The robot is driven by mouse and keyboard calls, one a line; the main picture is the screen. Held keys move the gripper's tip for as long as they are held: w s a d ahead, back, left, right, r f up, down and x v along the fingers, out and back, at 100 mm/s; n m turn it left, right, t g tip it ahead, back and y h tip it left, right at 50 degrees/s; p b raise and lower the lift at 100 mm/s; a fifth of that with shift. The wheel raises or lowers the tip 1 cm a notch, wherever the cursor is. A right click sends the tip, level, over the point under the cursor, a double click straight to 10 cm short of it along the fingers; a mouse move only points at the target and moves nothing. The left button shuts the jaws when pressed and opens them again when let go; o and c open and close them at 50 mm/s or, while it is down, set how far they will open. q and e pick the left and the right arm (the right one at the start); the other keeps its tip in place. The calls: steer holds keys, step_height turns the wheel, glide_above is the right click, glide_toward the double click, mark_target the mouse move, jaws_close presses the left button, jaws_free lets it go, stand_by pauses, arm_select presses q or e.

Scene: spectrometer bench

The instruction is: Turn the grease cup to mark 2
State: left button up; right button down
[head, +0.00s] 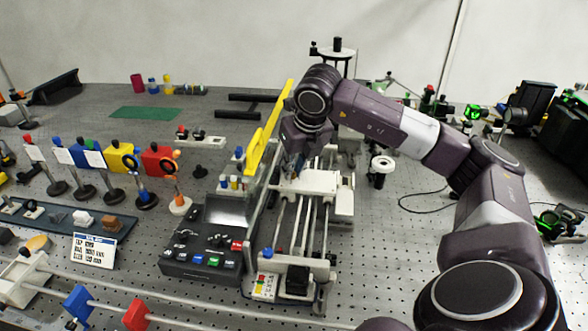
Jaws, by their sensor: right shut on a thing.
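My right arm comes in from the lower right and reaches across to the rail stage. My right gripper (293,161) points down at the left end of the white carriage (318,184) on the rails. Its fingers are shut on a small part there, which I take to be the grease cup. The fingers hide most of it, and its marks cannot be read. My left gripper is not in view.
A yellow bar (264,135) stands close on the left of my right gripper. A dark control box (205,254) with coloured buttons is at front left. Optics on posts, including a red block (158,159), stand further left. A black cable (420,198) lies right of the stage.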

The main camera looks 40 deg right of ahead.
steer(key=c, duration=1.9)
jaws_free()
steer(key=v, duration=1.2)
